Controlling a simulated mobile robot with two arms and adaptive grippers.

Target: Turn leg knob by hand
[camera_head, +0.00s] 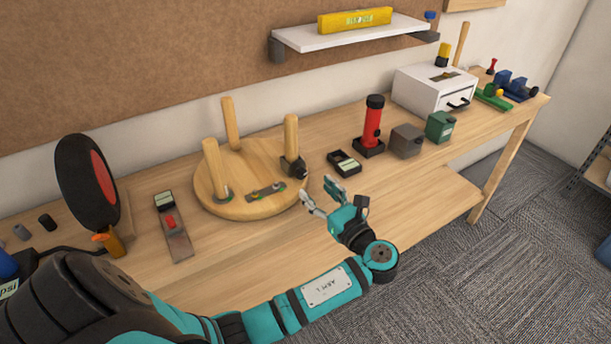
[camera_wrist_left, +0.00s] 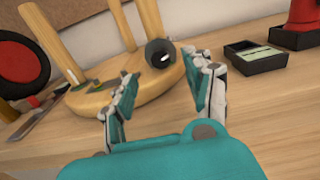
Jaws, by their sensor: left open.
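A round wooden stool top (camera_head: 216,194) lies on the workbench with three wooden legs standing up from it. The right leg (camera_head: 291,137) has a black knob (camera_head: 295,168) at its base. In the left wrist view the knob (camera_wrist_left: 160,52) shows round end-on, beyond and between my fingers. My left gripper (camera_head: 321,192) is open and empty, just to the right of and in front of the knob, apart from it. The left gripper (camera_wrist_left: 161,92) also shows in the wrist view with its fingers spread. My right gripper is not in view.
A black tray (camera_head: 344,163) lies right of the stool, with a red cylinder on a black base (camera_head: 373,122) behind it. Grey (camera_head: 406,141) and green (camera_head: 440,127) blocks and a white drawer box (camera_head: 435,88) stand farther right. The bench front is clear.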

